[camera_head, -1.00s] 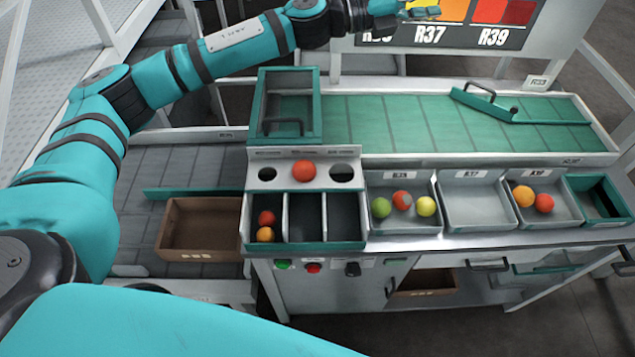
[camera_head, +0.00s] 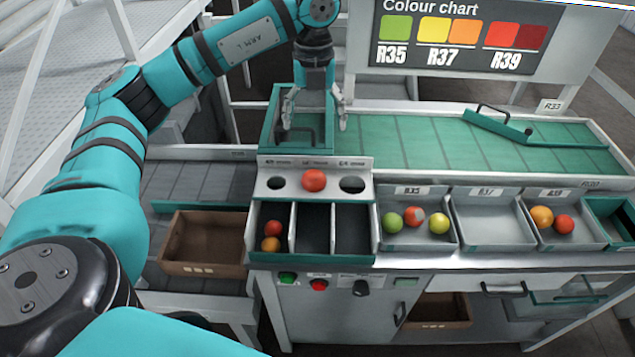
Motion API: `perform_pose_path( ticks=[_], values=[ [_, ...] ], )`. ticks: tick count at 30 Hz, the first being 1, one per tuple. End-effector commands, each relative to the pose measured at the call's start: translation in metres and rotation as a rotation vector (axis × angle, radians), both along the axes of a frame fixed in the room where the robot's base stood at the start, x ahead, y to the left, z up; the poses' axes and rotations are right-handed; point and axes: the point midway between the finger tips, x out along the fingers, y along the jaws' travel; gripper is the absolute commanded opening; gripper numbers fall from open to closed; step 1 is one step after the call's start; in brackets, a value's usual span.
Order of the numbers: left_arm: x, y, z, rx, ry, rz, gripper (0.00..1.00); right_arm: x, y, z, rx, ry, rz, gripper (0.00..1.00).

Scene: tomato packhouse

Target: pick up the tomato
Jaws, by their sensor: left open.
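A red tomato (camera_head: 313,180) sits on the middle hole of the sizing panel (camera_head: 268,165), with an empty hole on each side. My left gripper (camera_head: 315,124) points down, open and empty, above and behind that tomato, in front of the green gated box. Its two fingers are spread apart. Other tomatoes lie in bins: a red one (camera_head: 273,228) and an orange one (camera_head: 271,244) in the left compartment below the panel. A green (camera_head: 392,223), a red (camera_head: 413,217) and a yellow one (camera_head: 439,223) lie in the R35 tray. My right gripper is out of view.
The R37 tray (camera_head: 492,222) is empty. The R39 tray (camera_head: 590,238) holds an orange (camera_head: 541,217) and a red tomato (camera_head: 564,224). A green conveyor (camera_head: 400,143) runs behind. A brown crate (camera_head: 203,266) stands left; the colour chart (camera_head: 460,45) stands at the back.

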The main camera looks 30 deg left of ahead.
Motion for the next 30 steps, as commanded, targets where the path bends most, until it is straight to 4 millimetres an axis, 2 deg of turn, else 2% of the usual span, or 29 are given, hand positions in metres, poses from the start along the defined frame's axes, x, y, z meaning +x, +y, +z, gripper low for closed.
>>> perform_pose_path(
  ticks=[3, 12, 19, 22, 26, 30],
  values=[
    [-0.002, 0.001, -0.025, 0.0, 0.008, -0.002, 0.83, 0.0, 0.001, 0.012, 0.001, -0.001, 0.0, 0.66],
    [-0.001, -0.001, -0.085, -0.003, 0.005, -0.005, 0.83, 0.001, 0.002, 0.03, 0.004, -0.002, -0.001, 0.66],
    [-0.001, -0.001, -0.105, -0.003, 0.002, -0.005, 0.83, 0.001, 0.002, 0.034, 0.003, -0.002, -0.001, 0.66],
    [-0.002, 0.0, -0.112, -0.003, 0.004, -0.005, 0.83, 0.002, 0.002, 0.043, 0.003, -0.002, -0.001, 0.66],
    [-0.005, -0.001, -0.131, -0.003, 0.005, -0.006, 0.83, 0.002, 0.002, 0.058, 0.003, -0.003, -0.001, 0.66],
    [-0.004, -0.001, -0.15, -0.003, 0.003, -0.006, 0.83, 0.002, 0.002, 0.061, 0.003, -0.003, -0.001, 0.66]
  ],
)
